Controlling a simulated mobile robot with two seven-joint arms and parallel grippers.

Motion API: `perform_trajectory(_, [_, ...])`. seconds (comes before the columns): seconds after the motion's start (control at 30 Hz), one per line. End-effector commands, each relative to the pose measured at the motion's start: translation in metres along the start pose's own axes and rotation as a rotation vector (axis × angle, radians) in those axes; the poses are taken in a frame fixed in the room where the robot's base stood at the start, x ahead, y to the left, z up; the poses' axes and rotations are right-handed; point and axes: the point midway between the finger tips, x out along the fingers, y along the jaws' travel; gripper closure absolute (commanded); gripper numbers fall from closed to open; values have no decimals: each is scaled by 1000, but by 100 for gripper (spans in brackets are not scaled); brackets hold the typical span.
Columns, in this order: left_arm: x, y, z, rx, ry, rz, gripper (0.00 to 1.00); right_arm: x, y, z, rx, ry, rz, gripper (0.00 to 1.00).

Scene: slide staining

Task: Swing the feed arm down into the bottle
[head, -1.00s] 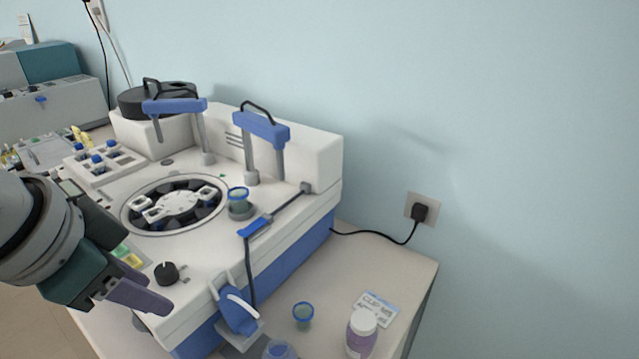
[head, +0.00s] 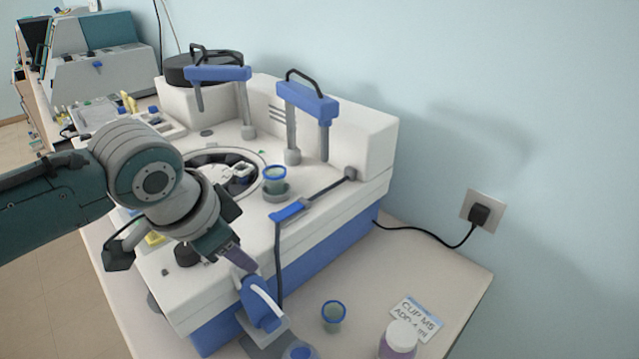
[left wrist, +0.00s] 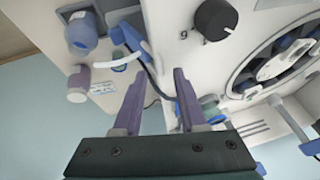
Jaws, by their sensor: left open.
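The feed arm appears to be the blue swinging piece (head: 262,305) with a curved white tube, low on the machine's front; it also shows in the left wrist view (left wrist: 130,38). It is raised and clear of the bottle. The bottle (head: 300,353), blue-topped and cut off by the head view's lower edge, is by a grey plate below the arm; it also shows in the left wrist view (left wrist: 81,34). My left gripper (head: 242,262) is open and empty, its purple fingers just above and beside the feed arm. Contact is unclear. My right gripper is out of view.
A black knob (head: 187,254) is left of my gripper. A dark hose (head: 279,262) runs down from a blue-gripped bar (head: 290,211).

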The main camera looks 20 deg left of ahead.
Motion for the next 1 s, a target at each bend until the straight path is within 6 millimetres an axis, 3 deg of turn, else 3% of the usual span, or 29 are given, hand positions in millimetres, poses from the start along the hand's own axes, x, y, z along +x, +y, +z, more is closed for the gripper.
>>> perform_trajectory(0.33, [4,0,0,0,1,-1,59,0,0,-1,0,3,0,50])
perform_trajectory(0.7, [4,0,0,0,1,-1,99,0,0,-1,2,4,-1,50])
perform_trajectory(1.0, [4,-1,0,0,0,-2,100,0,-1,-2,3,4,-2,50])
